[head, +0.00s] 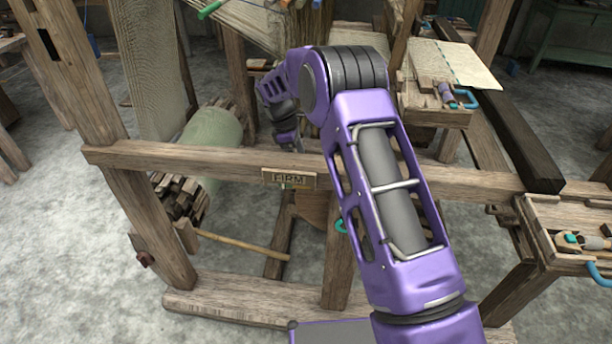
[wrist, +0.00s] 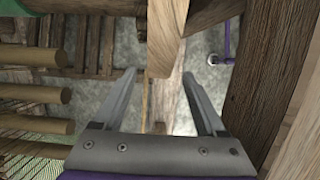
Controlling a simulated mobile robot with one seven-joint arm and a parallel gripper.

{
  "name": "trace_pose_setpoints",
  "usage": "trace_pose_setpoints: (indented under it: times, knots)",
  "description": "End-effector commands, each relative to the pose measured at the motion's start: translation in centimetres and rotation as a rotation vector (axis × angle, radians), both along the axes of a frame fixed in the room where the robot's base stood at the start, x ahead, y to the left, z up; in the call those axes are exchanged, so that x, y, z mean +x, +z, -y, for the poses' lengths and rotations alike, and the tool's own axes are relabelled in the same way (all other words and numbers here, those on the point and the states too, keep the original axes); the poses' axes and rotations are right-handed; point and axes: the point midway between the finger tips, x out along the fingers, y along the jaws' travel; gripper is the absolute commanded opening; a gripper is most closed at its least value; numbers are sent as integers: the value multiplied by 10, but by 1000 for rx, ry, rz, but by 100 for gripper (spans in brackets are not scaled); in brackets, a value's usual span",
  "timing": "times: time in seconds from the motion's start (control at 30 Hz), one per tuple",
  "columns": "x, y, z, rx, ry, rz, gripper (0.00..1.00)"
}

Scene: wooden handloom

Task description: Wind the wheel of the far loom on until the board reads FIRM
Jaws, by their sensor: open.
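A small board (head: 290,179) hangs on the front crossbar in the head view and reads FIRM. My gripper (wrist: 160,77) is open, its two fingers apart, with nothing clasped between them. Several wooden pegs (wrist: 35,95) stick out at the left there. A curved brown wooden part (head: 312,205) shows below the board; I cannot tell whether it belongs to the wheel.
A side tray (head: 575,225) with small tools stands at the right. Grey floor is clear at the lower left.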

Motion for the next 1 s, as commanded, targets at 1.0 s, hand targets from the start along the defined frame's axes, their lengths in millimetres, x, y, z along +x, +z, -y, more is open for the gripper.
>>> trace_pose_setpoints:
  times: [1.0]
  knots:
    - [2,97,-24,-2,-21,3,74]
